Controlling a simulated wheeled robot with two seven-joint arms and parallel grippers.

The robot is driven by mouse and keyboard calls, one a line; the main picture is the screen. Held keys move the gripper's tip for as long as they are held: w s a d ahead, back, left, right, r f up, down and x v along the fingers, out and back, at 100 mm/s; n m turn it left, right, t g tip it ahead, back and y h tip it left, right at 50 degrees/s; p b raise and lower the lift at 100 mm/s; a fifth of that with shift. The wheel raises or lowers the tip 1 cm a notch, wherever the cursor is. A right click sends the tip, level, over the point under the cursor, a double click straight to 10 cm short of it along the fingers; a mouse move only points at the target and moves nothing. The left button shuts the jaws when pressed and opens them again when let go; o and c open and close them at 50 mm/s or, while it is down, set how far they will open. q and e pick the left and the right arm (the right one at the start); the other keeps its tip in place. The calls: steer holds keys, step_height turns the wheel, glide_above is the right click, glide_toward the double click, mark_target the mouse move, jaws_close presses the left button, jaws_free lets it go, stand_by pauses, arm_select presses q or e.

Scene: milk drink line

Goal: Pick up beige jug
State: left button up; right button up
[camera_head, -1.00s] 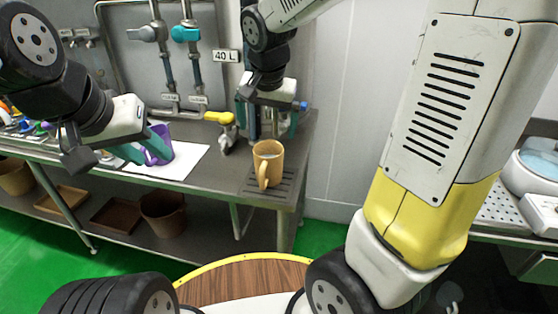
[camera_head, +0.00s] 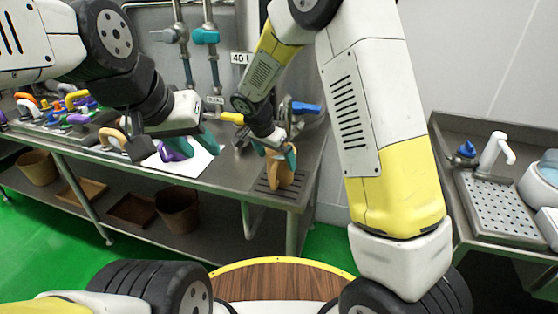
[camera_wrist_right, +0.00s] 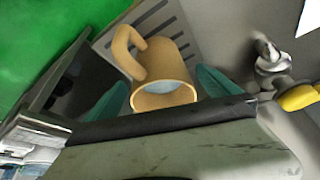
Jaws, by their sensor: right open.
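The beige jug (camera_head: 278,176) stands on the slotted drain area at the right end of the steel counter. In the right wrist view the jug (camera_wrist_right: 168,62) shows its open rim, a pale bluish inside and its handle to the left. My right gripper (camera_head: 274,154) is open at the jug, with one teal finger on each side of it (camera_wrist_right: 160,94). Whether the fingers touch it I cannot tell. My left gripper (camera_head: 187,145) is at a purple jug (camera_head: 172,154) above the white sheet; its grip is partly hidden.
A tap with a yellow handle (camera_head: 231,117) stands left of my right gripper. Coloured-handled jugs (camera_head: 62,108) crowd the counter's left end. A separate counter with a perforated drain (camera_head: 505,205) and a white tap (camera_head: 494,152) is at the right.

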steer(key=x, duration=0.3)
steer(key=shift+w+d+f, duration=0.1)
steer(key=shift+w+f, duration=0.05)
steer(key=shift+f, duration=0.1)
steer(key=c, duration=2)
steer(key=shift+o, duration=0.2)
steer(key=shift+r, duration=0.25)
